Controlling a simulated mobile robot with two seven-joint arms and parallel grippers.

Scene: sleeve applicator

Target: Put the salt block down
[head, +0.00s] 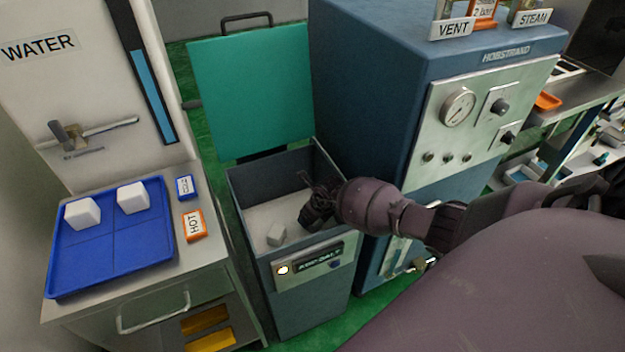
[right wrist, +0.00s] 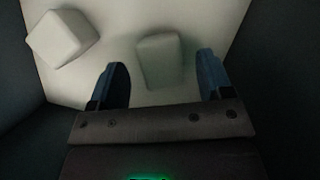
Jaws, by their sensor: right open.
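My right gripper (head: 316,208) reaches down into an open grey bin (head: 286,165). In the right wrist view its two blue fingers stand apart, one on each side of a pale salt block (right wrist: 160,62). That block rests on the bin's light floor (right wrist: 120,85), with a visible gap to each finger. A second pale block (right wrist: 60,38) lies tilted to the left, clear of the fingers. My left gripper is not in view.
The bin's dark walls stand close around the gripper, and its green lid (head: 250,85) is raised behind. A blue tray (head: 105,262) with two white blocks sits on the left counter, beside a HOT tag (head: 195,225). A blue cabinet (head: 375,60) with a gauge stands right of the bin.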

